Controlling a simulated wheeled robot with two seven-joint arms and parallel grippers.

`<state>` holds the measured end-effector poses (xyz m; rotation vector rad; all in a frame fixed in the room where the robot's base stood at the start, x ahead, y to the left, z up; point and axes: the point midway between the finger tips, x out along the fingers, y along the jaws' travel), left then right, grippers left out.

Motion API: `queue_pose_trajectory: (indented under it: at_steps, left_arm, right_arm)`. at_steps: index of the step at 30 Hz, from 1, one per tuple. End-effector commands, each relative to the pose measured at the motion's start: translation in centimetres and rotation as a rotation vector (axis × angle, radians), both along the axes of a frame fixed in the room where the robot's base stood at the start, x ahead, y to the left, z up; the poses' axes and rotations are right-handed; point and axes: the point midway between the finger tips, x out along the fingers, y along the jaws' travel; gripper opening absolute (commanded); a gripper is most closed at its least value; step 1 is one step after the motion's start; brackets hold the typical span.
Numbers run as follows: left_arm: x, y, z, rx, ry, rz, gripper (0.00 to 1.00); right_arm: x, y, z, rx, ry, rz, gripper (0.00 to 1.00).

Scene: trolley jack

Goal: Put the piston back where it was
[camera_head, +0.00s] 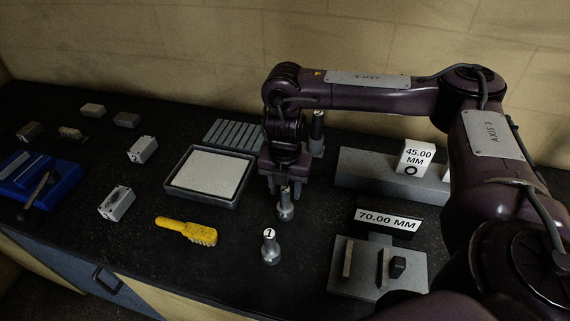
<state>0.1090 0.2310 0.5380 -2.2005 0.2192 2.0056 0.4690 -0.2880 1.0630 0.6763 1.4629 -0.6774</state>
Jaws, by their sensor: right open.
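Small upright grey metal pieces with a wide base and a narrower top, which look like pistons, stand on the dark bench. One piston marked 1 (270,249) is nearest the front edge. A second, marked piston (285,208) stands just behind it, and a third, dark-topped piston (317,135) stands farther back beside my wrist. My right gripper (283,184) points down, open, at the second piston's top. Its fingers appear just behind or around that top; I cannot tell whether they touch. My left gripper is not in view.
A grey-rimmed tray (178,190) and a ribbed grey rack (233,134) lie left of my gripper. A yellow brush (187,231), several small blocks and a blue fixture (37,181) are farther left. A 70.00 MM sign (388,221) and grey gauge plate (350,284) stand right.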

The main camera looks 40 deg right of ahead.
Motion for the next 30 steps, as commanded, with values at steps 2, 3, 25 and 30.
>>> queue_pose_trajectory:
  at_steps: [2,3,25,30]
  left_arm:
    - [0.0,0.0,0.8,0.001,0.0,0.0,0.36]
    - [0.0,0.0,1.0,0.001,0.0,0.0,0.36]
    - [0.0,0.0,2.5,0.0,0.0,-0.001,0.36]
    - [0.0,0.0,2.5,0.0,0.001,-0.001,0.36]
  right_arm:
    - [0.2,0.0,2.1,-0.001,-0.006,0.002,0.43]
    - [0.1,0.0,2.9,-0.001,-0.006,0.002,0.43]
    - [0.0,0.0,9.7,0.0,0.0,0.001,0.43]
    - [0.0,0.0,9.7,0.0,0.0,0.001,0.43]
